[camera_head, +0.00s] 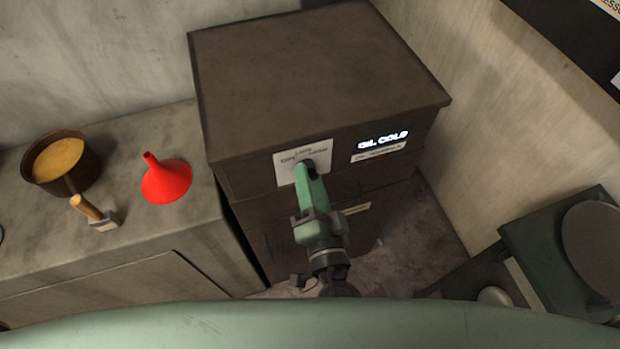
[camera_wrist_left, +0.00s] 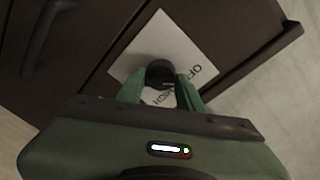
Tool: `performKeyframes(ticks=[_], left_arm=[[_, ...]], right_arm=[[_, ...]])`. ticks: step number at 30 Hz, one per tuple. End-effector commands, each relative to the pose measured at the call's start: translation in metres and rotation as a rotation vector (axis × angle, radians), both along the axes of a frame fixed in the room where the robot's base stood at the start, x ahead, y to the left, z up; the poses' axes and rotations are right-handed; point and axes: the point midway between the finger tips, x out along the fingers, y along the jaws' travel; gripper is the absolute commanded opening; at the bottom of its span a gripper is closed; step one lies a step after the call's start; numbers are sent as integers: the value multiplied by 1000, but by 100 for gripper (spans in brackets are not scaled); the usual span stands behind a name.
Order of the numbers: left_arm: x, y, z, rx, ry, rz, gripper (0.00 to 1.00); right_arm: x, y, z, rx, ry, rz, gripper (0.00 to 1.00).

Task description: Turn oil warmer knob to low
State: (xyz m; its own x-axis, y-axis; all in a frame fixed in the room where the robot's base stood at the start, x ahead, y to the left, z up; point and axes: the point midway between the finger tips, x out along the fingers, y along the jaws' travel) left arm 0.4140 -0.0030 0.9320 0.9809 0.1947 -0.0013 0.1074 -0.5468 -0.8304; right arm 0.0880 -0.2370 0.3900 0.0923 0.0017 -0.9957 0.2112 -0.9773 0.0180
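The oil warmer (camera_head: 300,70) is a dark brown cabinet with a lit sign (camera_head: 383,140) that reads "OIL COLD". A pale label plate (camera_head: 290,165) is on its front, and the plate (camera_wrist_left: 190,45) also shows in the left wrist view. The round black knob (camera_wrist_left: 158,74) sits on the plate. My left gripper (camera_head: 309,168) is at the knob, with its green fingers (camera_wrist_left: 162,84) on either side of it. Whether both fingers press on the knob is unclear. The knob's pointer direction cannot be read. My right gripper is not in view.
A counter (camera_head: 190,235) at left holds a pot of yellow liquid (camera_head: 62,160), a red funnel (camera_head: 166,180) and a wooden-handled tool (camera_head: 94,212). A dark handle (camera_wrist_left: 46,36) shows in the left wrist view. Dark green equipment (camera_head: 550,245) stands at right.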

Motion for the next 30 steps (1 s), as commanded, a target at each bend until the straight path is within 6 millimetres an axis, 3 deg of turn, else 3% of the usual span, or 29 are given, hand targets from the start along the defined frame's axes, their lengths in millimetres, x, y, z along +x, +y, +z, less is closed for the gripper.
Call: performKeyframes(ticks=[13,30], left_arm=[[0,0,3,90,27,0,0],[1,-1,7,521,166,0,0]], right_arm=[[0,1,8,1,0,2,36],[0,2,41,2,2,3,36]])
